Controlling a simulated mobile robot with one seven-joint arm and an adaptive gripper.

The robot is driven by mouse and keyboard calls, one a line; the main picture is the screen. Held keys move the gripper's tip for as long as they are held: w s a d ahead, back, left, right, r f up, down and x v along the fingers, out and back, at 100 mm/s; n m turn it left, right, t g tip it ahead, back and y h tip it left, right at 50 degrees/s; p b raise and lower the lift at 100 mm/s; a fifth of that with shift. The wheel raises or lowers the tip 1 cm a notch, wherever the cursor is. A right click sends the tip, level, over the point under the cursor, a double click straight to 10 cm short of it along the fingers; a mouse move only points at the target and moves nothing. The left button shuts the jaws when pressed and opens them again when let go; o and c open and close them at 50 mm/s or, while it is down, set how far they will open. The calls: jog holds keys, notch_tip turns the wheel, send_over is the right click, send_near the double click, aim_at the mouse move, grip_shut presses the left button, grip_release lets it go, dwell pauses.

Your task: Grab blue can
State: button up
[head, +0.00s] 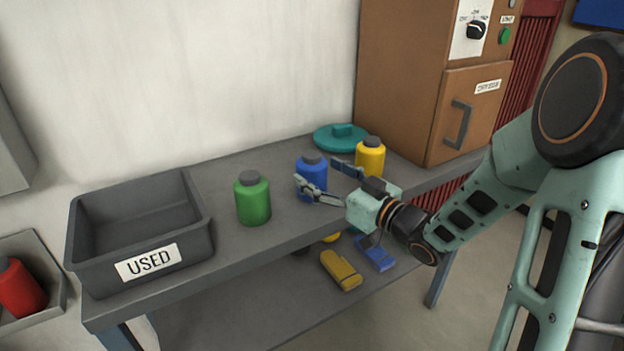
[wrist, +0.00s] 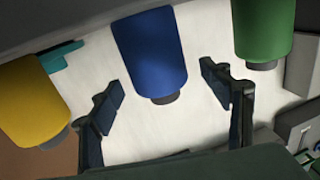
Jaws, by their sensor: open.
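The blue can (head: 311,173) has a grey cap and stands upright on the grey table, between the green can and the yellow can. My gripper (head: 316,175) is open at the blue can, with one finger in front of it and the other towards the yellow can. In the wrist view the blue can (wrist: 151,55) lies between and beyond the two spread fingers (wrist: 162,95). The fingers appear apart from it, and nothing is held. The can's lower right side is partly hidden by my gripper in the head view.
A green can (head: 253,200) stands left of the blue can, and a yellow can (head: 370,157) stands close on the right. A teal lid (head: 340,138) lies behind. A grey bin marked USED (head: 192,232) is at the left end. A brown oven (head: 405,85) stands at the back right.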

jog(key=x, duration=0.3)
jog(key=shift+w+a, duration=0.1)
jog(key=shift+w, duration=0.1)
jog(key=c, duration=1.6)
